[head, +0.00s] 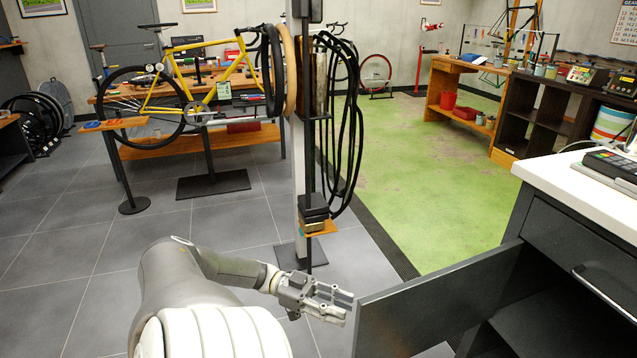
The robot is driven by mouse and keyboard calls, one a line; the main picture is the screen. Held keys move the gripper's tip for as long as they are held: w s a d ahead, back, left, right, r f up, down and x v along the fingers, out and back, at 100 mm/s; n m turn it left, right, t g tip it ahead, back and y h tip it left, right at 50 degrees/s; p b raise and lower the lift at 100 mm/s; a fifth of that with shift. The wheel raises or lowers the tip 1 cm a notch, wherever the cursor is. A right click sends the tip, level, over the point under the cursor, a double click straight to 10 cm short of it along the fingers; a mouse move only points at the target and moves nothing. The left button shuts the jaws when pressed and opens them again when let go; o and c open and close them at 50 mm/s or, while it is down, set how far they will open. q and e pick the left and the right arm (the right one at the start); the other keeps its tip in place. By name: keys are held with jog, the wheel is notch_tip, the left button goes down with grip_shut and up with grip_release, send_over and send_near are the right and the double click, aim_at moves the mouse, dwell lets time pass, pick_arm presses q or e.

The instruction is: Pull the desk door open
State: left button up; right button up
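The desk door (440,299) is a dark grey panel in the lower right of the head view. It stands swung out from the dark desk (545,225), which has a white top. An opening with a shelf shows behind the door. My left gripper (345,306) is just left of the door's free edge, and a narrow gap seems to show between them. Its two fingers are apart with nothing between them. My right gripper is not in view.
A drawer with a metal handle (603,292) is in the desk front. A post (309,180) with hanging black tubes stands beyond my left gripper. A yellow bicycle (195,75) is at the back left.

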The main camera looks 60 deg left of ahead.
pick_arm(q)
jog(key=v, duration=0.7)
jog(key=shift+f, duration=0.1)
dwell(0.5)
